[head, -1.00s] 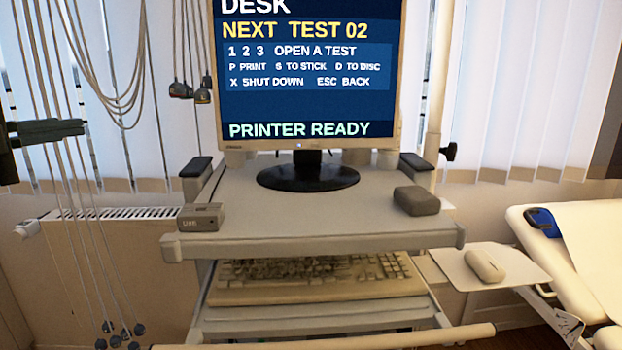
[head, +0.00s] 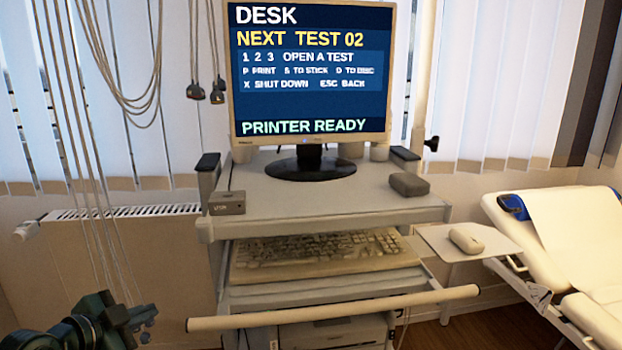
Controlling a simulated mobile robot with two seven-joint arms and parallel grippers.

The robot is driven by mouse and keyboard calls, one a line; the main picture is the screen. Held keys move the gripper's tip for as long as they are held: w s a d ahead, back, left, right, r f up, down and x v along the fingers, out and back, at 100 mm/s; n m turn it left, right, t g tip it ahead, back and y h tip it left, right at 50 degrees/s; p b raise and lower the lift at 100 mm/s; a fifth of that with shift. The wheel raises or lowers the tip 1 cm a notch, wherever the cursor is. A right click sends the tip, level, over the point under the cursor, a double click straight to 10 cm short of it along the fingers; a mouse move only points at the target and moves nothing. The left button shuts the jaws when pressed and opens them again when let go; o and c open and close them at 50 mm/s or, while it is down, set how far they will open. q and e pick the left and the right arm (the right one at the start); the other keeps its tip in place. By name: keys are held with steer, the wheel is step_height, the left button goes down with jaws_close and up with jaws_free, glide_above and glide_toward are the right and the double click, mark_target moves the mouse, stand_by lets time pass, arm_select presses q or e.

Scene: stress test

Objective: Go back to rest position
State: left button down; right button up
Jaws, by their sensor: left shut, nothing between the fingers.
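My left gripper (head: 128,316) is low in the bottom left corner of the head view, dark green and partly cut off by the frame edge. It is shut and empty. It is in front of the radiator side, close to the lower ends of the hanging cables, and apart from the trolley. I cannot tell whether it touches the cables. My right gripper is not in view.
A trolley carries a monitor (head: 312,75) reading "PRINTER READY", a keyboard (head: 318,250) and a front handle bar (head: 335,308). Thin cables (head: 75,150) hang at left before a radiator (head: 125,212). A side shelf holds a mouse (head: 466,240); a couch (head: 545,235) stands right.

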arm_select(q)
steer(key=s+d+f+n+g, duration=0.1)
steer(key=s+d+f+n, duration=0.35)
steer(key=f, duration=0.75)
steer(key=s+d+f+n, duration=0.2)
steer(key=s+d+f, duration=0.2)
steer(key=s+d, duration=0.3)
steer(key=s+d+f+n+g, duration=0.1)
steer(key=s+d+f, duration=0.3)
steer(key=s+d, duration=0.4)
steer(key=shift+d+f+n+p, duration=0.35)
steer(key=shift+d+p, duration=0.1)
steer(key=shift+d, duration=0.35)
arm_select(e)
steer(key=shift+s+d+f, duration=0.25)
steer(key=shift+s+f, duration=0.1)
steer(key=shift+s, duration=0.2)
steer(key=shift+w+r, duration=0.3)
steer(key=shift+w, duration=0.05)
